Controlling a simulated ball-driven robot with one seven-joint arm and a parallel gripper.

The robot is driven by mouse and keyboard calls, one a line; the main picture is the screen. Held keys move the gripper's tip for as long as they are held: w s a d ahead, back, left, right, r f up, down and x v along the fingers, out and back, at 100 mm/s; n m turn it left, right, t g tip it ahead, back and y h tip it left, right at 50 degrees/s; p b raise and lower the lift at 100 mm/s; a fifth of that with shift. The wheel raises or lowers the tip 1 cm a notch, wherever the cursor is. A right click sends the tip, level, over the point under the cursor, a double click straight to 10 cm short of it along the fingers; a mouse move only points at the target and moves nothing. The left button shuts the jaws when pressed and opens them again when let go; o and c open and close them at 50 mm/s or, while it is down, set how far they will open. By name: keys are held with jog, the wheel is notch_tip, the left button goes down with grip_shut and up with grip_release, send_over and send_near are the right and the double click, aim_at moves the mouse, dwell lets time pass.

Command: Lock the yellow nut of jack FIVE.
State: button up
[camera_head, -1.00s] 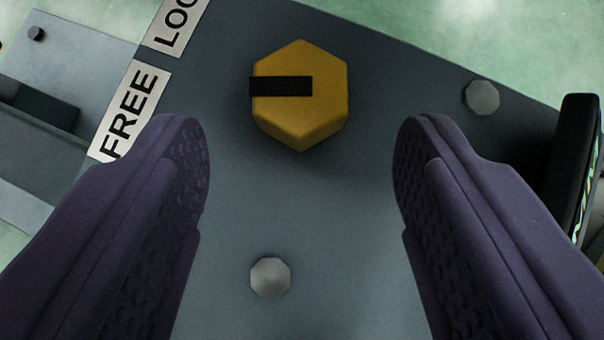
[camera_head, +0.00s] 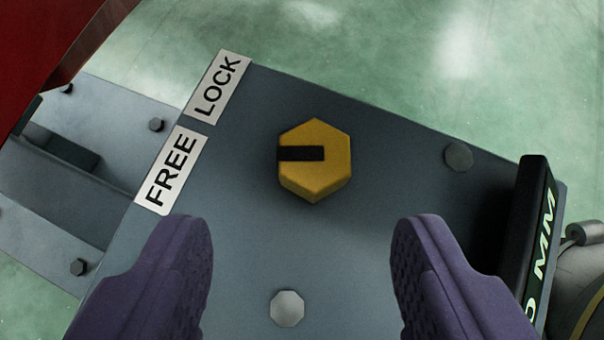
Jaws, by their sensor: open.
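The yellow hex nut (camera_head: 316,176) sits on a grey plate (camera_head: 345,270). A black bar on its top runs from the middle to its left edge, pointing left toward the gap between the two labels, nearer the FREE label. The FREE label (camera_head: 171,170) and the LOCK label (camera_head: 220,87) lie along the plate's left edge, LOCK farther up. My gripper (camera_head: 305,250) is open and empty. Its two purple fingers stand apart below the nut in the picture, not touching it. No jack number shows.
Grey bolt heads stand on the plate, one (camera_head: 287,308) between the fingers and one (camera_head: 458,157) at upper right. A black display (camera_head: 530,250) rises at the right edge. A red part (camera_head: 50,50) is at upper left. Green floor lies beyond.

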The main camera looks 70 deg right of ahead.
aim_at(317, 172)
jog(key=x, duration=0.1)
jog(key=b+x, duration=0.1)
jog(key=x, duration=0.1)
jog(key=b+x, duration=0.1)
jog(key=shift+s+d+f, duration=0.3)
jog(key=shift+f, duration=0.05)
jog(key=shift+w+d+f, duration=0.2)
jog(key=shift+d+f, duration=0.1)
jog(key=shift+d, duration=0.05)
jog(key=shift+c, duration=0.2)
